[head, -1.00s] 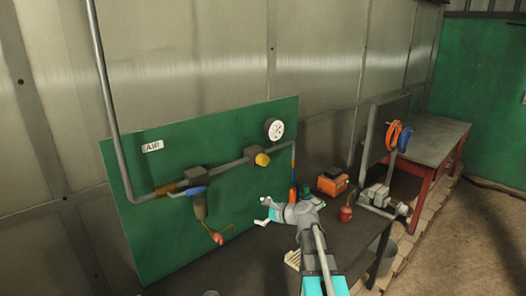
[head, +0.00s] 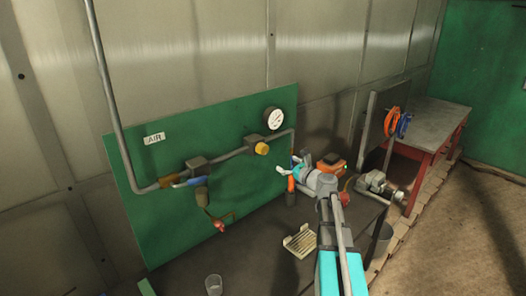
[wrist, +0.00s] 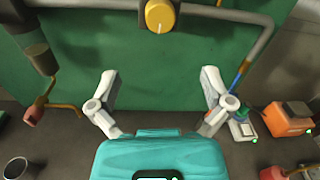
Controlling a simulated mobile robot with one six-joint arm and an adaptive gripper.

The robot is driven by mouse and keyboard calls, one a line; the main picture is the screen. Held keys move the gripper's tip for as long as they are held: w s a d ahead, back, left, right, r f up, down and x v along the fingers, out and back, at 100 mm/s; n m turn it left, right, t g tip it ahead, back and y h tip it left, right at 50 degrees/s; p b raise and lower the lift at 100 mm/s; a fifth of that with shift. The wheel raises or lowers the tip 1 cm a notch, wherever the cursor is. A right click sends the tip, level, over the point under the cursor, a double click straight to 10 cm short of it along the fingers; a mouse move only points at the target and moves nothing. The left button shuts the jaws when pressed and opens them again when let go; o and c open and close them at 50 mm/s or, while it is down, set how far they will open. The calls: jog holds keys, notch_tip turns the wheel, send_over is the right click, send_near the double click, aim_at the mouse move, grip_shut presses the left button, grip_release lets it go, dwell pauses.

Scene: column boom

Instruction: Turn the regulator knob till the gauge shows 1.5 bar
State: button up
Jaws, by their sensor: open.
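The yellow regulator knob (head: 262,148) sits on the grey pipe on the green board. In the wrist view the knob (wrist: 160,15) is at the top edge, beyond and between my finger tips, with a thin light mark on its face. The round white gauge (head: 274,118) is above the knob in the head view; its needle is too small to read. The gauge is out of the wrist view. My gripper (head: 293,168) is open and empty, in front of the board, to the right of and below the knob in the head view. Both fingers (wrist: 159,85) show apart in the wrist view.
A blue-handled valve (head: 190,181) is on the pipe at left, with a hanging filter bowl (head: 202,196). The bench holds a clear cup (head: 214,285), a cream tray (head: 300,241) and an orange box (head: 331,166). A vise (head: 376,184) stands at right.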

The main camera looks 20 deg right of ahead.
aim_at(265, 151)
jog(key=x, duration=1.3)
jog(key=shift+w+a, duration=0.15)
jog(key=shift+w, duration=0.15)
jog(key=c, duration=1.1)
jog(key=shift+c, duration=0.2)
